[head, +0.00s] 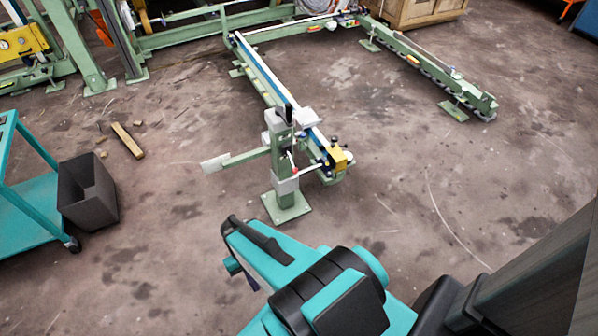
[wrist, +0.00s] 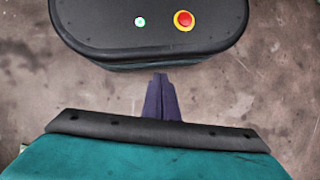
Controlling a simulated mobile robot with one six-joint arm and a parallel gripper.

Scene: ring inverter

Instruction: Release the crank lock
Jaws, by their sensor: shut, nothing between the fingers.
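A green post (head: 284,165) stands on a square foot plate near the middle of the head view. I cannot tell which part is the crank lock. My gripper (wrist: 160,80) is shut and empty, pointing down over the floor. In the head view its fingers (head: 252,283) show only partly below my teal wrist, nearer than the post and apart from it.
A long green rail frame (head: 265,75) runs back from the post, with another rail (head: 425,65) at right. A teal cart (head: 30,195) and a dark bin (head: 88,192) stand at left. Wood pieces (head: 128,140) lie on the floor. The right floor is mostly clear.

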